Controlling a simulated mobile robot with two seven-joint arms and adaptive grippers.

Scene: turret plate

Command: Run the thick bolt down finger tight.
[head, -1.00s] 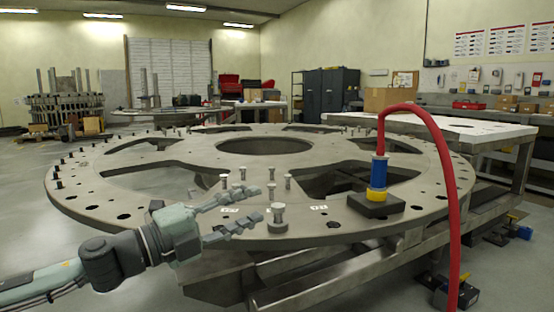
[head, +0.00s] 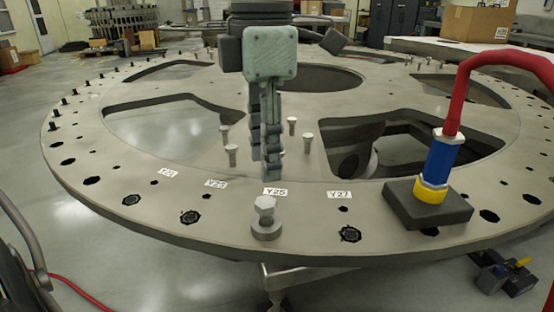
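The thick bolt (head: 265,206) stands upright at the near rim of the large ring plate (head: 140,215), with a hex head on top and a wide round collar (head: 267,230) at its foot. Its shank is visible between head and collar. My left gripper (head: 272,172) hangs fingers down over the plate, just behind the bolt and apart from it. Its fingers overlap edge-on, so their opening is hidden. Nothing shows held in them. My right gripper is not in view.
Several thinner bolts (head: 232,155) stand on the plate around the gripper. A blue and yellow tool (head: 440,160) with a red hose (head: 460,90) stands on a dark block (head: 427,208) to the right. Labels such as Y27 (head: 339,195) mark the rim holes.

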